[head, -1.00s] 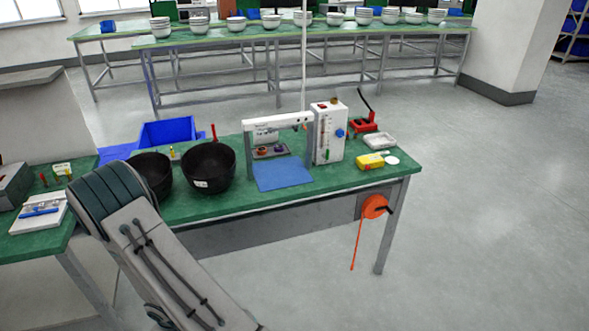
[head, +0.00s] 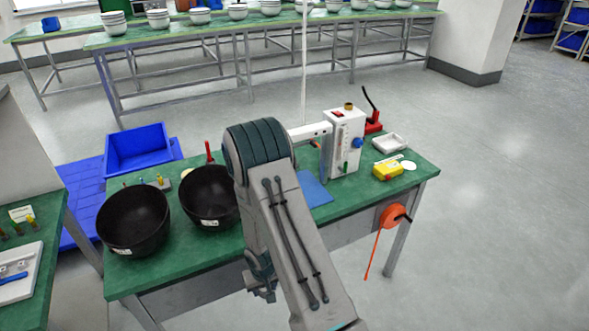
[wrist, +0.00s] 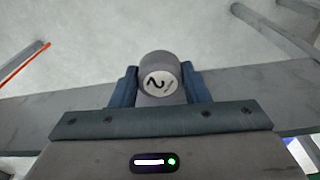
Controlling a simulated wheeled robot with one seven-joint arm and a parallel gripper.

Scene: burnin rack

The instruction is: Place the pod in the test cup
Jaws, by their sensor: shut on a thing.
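The pod (wrist: 158,82) is a grey cylinder with a pale round face bearing a black wavy mark. In the wrist view my gripper (wrist: 160,92) is shut on it, with one blue finger on each side. In the head view my arm covers the middle of the green table, and my gripper shows only in part, low beside the arm in front of the table's edge. The test cup cannot be made out now; the place under the white frame (head: 310,131) is mostly hidden behind my arm.
Two black bowls (head: 133,222) stand at the table's left. A white box with a blue knob (head: 345,140), a blue mat (head: 313,190), a yellow box (head: 387,171) and a white tray (head: 390,143) are at the right. An orange reel (head: 391,215) hangs at the front edge.

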